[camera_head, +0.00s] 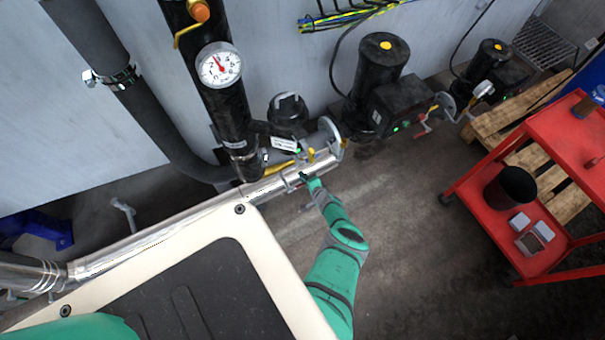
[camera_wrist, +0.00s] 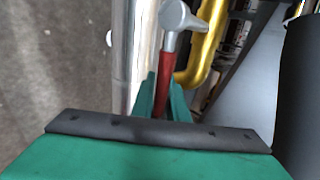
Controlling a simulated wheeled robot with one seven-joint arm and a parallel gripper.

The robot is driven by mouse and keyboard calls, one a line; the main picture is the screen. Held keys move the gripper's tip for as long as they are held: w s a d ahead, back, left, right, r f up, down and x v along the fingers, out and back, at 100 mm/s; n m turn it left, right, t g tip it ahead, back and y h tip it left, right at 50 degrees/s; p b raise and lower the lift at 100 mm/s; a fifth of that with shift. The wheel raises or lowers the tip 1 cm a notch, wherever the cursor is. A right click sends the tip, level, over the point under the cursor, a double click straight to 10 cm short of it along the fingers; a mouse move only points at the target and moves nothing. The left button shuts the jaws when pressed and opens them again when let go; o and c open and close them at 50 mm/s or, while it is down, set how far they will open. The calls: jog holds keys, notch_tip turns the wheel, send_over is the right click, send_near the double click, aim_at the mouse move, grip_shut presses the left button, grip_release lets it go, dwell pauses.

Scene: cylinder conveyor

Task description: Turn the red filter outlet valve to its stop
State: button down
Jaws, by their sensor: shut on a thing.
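The red valve handle (camera_wrist: 166,70) shows in the wrist view, running down from a grey hub (camera_wrist: 173,17) beside a shiny metal pipe (camera_wrist: 142,45). My gripper (camera_wrist: 162,92) is shut on the lower part of this handle, with a green finger on either side. The fingers hide the handle's end. In the head view my gripper (camera_head: 304,179) is at the silver pipe (camera_head: 165,230), below the round grey flange (camera_head: 331,138). The held handle cannot be made out there.
A yellow bar (camera_wrist: 207,45) lies close right of the held handle. A pressure gauge (camera_head: 219,65) and black pump (camera_head: 383,62) stand behind the pipe. Another red lever (camera_head: 424,127) is near the pump. A red cart (camera_head: 540,150) stands right; floor between is clear.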

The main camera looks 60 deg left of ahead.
jog(key=shift+s, duration=0.15)
jog(key=c, duration=1.7)
grip_release()
jog(key=shift+c, duration=0.2)
jog(key=shift+d+r, duration=0.1)
jog(key=shift+d, duration=0.05)
jog(key=shift+v, duration=1.75)
jog(key=v, duration=0.7)
